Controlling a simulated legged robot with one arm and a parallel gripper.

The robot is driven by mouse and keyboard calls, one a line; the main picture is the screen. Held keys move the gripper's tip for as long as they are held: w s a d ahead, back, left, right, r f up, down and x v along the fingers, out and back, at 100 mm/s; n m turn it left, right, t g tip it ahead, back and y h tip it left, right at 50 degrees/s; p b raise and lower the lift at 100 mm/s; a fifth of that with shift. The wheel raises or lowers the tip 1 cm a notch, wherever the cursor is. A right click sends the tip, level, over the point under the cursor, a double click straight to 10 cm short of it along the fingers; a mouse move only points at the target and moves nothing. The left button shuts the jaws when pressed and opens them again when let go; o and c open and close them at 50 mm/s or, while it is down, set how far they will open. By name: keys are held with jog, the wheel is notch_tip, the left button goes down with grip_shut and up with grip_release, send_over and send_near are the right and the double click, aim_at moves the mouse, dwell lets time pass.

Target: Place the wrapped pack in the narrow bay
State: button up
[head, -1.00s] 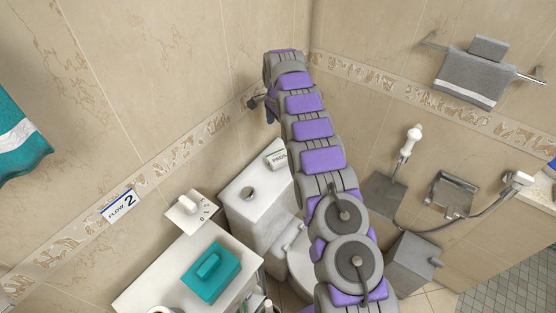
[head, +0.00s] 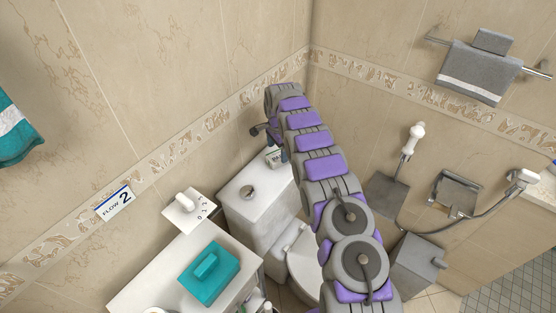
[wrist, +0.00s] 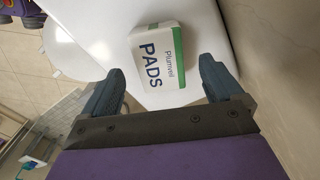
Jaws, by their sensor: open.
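The wrapped pack (wrist: 154,56) is white with green edges and reads "Plumveil PADS". It lies on the white toilet tank lid (wrist: 95,17). In the head view the pack (head: 273,158) shows near the far end of the lid (head: 257,201), partly covered by my gripper. My gripper (wrist: 162,67) is open, with its two dark fingers pointing at the pack. The pack lies ahead of and between the fingertips, with no visible contact. In the head view my gripper (head: 268,136) is just above the pack. I cannot make out the narrow bay.
A white cabinet (head: 160,272) with a teal box (head: 209,272) on top stands at the lower left. The toilet (head: 302,264) is below the tank. Tiled walls meet close behind my gripper. A towel rail (head: 485,57) and grey wall fixtures are at the right.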

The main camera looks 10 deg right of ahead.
aim_at(278, 155)
notch_tip(278, 155, down, 4)
jog(key=shift+w+d+f+b, duration=0.1)
jog(key=shift+f+b, duration=0.1)
jog(key=shift+b, duration=0.4)
jog(key=shift+c, duration=0.4)
jog(key=c, duration=1.1)
jog(key=shift+r, duration=0.1)
